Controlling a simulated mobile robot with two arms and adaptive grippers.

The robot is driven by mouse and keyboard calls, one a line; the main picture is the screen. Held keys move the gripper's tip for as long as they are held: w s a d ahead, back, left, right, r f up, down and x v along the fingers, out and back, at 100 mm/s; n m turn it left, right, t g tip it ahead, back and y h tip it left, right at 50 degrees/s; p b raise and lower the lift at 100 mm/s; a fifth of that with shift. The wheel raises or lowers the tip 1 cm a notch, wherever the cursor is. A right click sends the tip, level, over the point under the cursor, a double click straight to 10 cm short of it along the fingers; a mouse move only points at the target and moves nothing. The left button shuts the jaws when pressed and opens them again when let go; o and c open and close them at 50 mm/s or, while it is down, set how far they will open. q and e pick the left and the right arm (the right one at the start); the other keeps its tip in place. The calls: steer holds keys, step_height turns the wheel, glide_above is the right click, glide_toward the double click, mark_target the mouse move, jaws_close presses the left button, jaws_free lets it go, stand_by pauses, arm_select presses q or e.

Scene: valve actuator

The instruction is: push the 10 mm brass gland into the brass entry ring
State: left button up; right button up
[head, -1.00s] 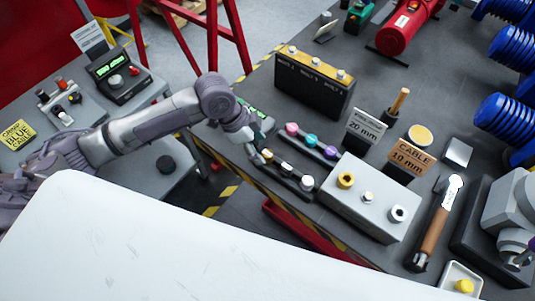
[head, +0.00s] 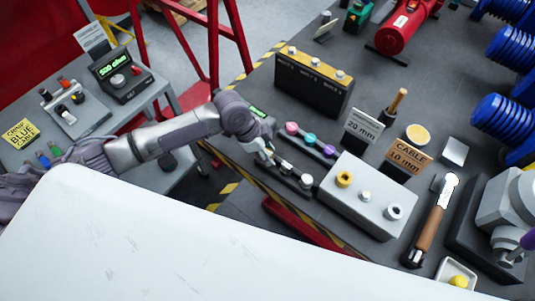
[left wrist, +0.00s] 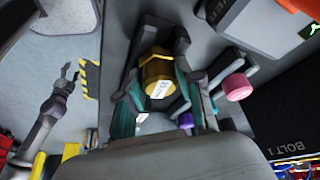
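The 10 mm brass gland (left wrist: 158,75) sits between the two fingers of my left gripper (left wrist: 156,62) in the left wrist view. The fingers look spread, one on each side of it. In the head view my left gripper (head: 265,157) is low at the left end of the front gland rack and mostly hides the gland. The brass entry ring (head: 344,179) is on the grey box, right of the gripper and apart from it. My right gripper (left wrist: 70,74) shows at the left of the left wrist view, open and empty.
The grey box (head: 352,213) also carries two other entries. A rear rack holds pink (head: 292,128), teal and purple glands close to my left gripper. A cable sign (head: 408,157), a 20 mm sign (head: 362,127) and a hammer (head: 432,225) stand or lie nearby.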

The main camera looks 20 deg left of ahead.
arm_select(q)
jaws_close()
